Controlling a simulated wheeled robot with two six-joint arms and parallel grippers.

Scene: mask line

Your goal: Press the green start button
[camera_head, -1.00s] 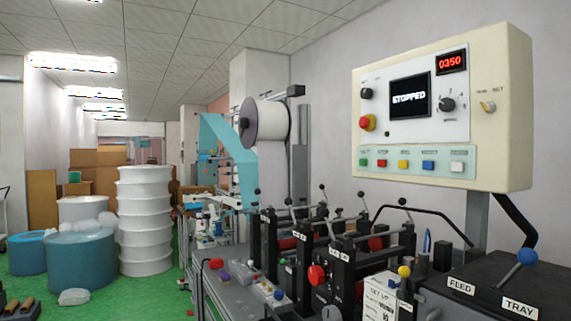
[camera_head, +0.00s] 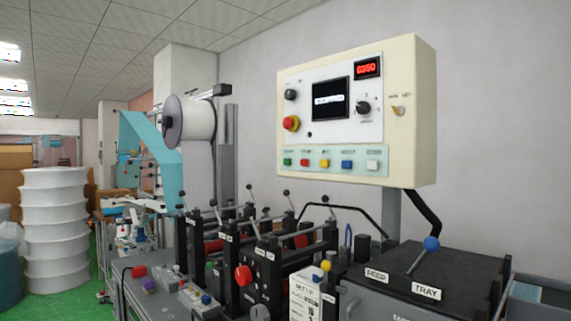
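The green start button (camera_head: 287,162) is the leftmost in a row of small coloured buttons along the lower strip of the cream control panel (camera_head: 410,110). To its right are a red button (camera_head: 305,163), a yellow one (camera_head: 325,163), a blue one (camera_head: 347,165) and a white one (camera_head: 372,166). The panel's dark screen (camera_head: 331,98) shows blurred text, and the red display (camera_head: 367,67) above it reads 03:50. A red emergency knob (camera_head: 291,123) sits above the green button. Neither of my grippers is in view.
Below the panel stands the machine bench with black roller stands (camera_head: 262,275), levers and a dark box with a blue-knobbed lever (camera_head: 431,244). A white roll (camera_head: 197,119) hangs at left. White stacked drums (camera_head: 56,225) stand on the green floor.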

